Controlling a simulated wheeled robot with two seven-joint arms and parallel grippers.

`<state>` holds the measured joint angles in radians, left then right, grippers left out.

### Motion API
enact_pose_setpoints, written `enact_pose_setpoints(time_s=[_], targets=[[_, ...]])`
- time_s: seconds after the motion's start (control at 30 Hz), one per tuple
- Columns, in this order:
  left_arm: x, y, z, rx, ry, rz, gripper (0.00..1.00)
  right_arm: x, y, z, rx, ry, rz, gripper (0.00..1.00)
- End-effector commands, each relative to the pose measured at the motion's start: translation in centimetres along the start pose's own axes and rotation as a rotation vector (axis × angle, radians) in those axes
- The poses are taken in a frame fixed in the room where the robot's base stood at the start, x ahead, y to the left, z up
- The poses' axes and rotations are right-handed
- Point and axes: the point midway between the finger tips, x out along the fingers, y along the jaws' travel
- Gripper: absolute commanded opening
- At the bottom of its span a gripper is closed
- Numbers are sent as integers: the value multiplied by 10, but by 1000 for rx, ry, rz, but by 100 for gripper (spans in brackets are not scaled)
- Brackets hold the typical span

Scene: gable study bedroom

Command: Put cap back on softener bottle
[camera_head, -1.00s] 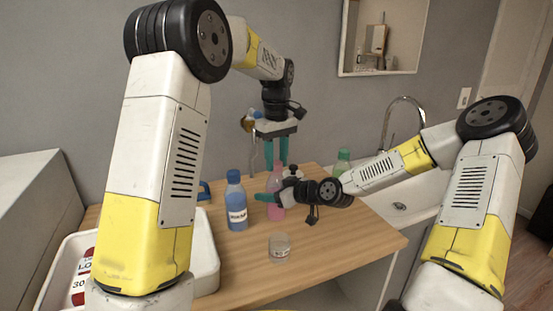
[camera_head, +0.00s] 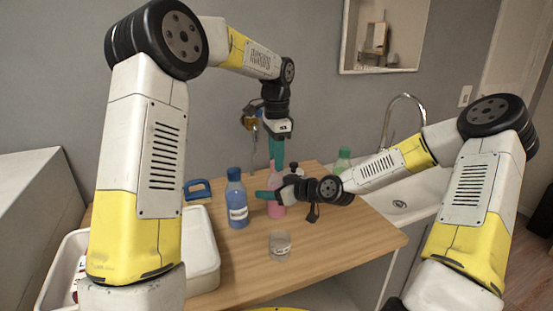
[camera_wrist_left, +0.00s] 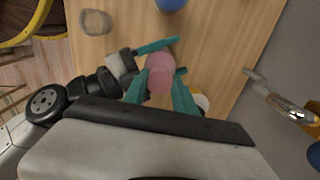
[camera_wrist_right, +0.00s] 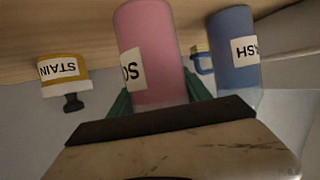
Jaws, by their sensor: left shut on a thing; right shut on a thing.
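The pink softener bottle (camera_head: 276,208) stands upright on the wooden counter; its label shows in the right wrist view (camera_wrist_right: 147,60). My right gripper (camera_head: 272,194) is shut around the bottle's body from the side, its fingers also showing in the right wrist view (camera_wrist_right: 158,100). My left gripper (camera_head: 277,164) points down directly above the bottle. It is shut on the pink cap (camera_wrist_left: 159,80), seen between its fingertips in the left wrist view. The cap lines up closely with the bottle below. I cannot tell whether the cap touches the neck, which the fingers hide.
A blue bottle (camera_head: 237,203) stands just left of the pink one. A clear jar (camera_head: 280,245) stands in front. A green bottle (camera_head: 343,162) is near the sink and faucet (camera_head: 405,110). A white tub (camera_head: 205,255) and blue-handled brush (camera_head: 197,190) are left. The front-right counter is clear.

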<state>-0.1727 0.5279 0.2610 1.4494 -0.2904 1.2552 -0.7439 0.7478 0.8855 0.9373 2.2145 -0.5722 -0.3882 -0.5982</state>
Motion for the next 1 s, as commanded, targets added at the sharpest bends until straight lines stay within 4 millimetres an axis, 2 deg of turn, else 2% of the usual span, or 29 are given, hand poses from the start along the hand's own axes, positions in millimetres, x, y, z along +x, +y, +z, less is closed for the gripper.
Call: enact_pose_setpoints(time_s=[0.3,0.5,0.57,0.7,0.73,0.8,0.83,1.0], targets=[[0,-2,1,760,1,1,0,0,0,0,-1,0,0,0],[1,-3,0,1183,0,1,0,0,0,0,-1,0,-1,0],[1,-2,-1,1251,0,1,0,0,0,0,-1,0,-1,0],[0,-2,-1,1241,-1,0,0,0,0,0,-1,0,-1,0],[0,-2,-1,1240,-1,0,38,0,0,0,-1,0,-1,0],[0,-2,-1,1240,-1,0,52,0,0,0,-1,0,-1,0],[1,-2,-1,1239,-1,1,58,0,0,0,-1,0,-1,0],[1,-2,-1,1239,-1,1,58,0,0,0,-1,0,-1,0]])
